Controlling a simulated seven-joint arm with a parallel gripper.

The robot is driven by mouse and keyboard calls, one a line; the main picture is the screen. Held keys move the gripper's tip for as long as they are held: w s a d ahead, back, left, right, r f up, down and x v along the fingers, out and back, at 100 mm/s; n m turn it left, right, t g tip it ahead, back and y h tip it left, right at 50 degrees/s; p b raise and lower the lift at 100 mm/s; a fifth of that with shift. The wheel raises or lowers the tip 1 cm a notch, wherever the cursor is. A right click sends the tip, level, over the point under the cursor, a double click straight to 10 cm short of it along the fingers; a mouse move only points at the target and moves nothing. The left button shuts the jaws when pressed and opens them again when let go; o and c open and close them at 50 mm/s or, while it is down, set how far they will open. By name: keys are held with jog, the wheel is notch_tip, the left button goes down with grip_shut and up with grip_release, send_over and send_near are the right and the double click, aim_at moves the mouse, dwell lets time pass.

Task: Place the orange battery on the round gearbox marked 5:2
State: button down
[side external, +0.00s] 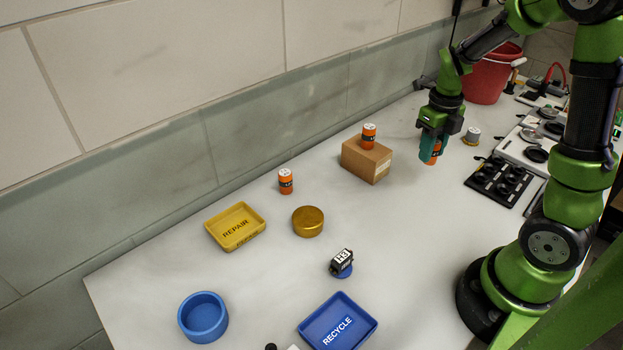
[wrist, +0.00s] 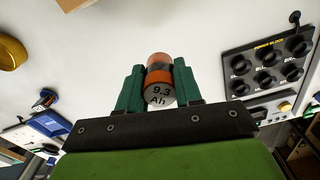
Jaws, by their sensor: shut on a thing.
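My gripper (side external: 431,150) is shut on an orange battery (side external: 437,149) and holds it above the bench at the right. In the wrist view the battery (wrist: 159,72) sits between the two green fingers, its end reading 9.3 Ah. A second orange battery (side external: 286,181) stands upright on the bench near the yellow tray. A third orange battery (side external: 369,135) stands on a cardboard box (side external: 361,161). A round gold piece (side external: 308,223) lies mid-bench, apart from my gripper; it also shows in the wrist view (wrist: 11,52). No 5:2 marking is legible on anything.
A yellow REPAIR tray (side external: 248,217), a blue round bowl (side external: 203,321), a blue RECYCLE tray (side external: 338,323) and a black H3 servo (side external: 342,260) occupy the left and front. A silver-topped piece (side external: 472,135), black block (side external: 497,187) and red bucket (side external: 488,78) stand right.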

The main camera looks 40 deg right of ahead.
jog(key=s+d+m, duration=0.3)
jog(key=s+d, duration=0.1)
jog(key=d, duration=0.4)
jog(key=s+d+m, duration=0.3)
jog(key=s+d, duration=0.1)
jog(key=d, duration=0.4)
send_over(475, 130)
jog(key=shift+a+f, duration=0.3)
jog(key=shift+f, duration=0.15)
jog(key=shift+d, duration=0.2)
jog(key=shift+f, duration=1.75)
jog(key=shift+f, duration=0.15)
jog(key=c, duration=0.8)
grip_release()
jog(key=shift+o, duration=0.2)
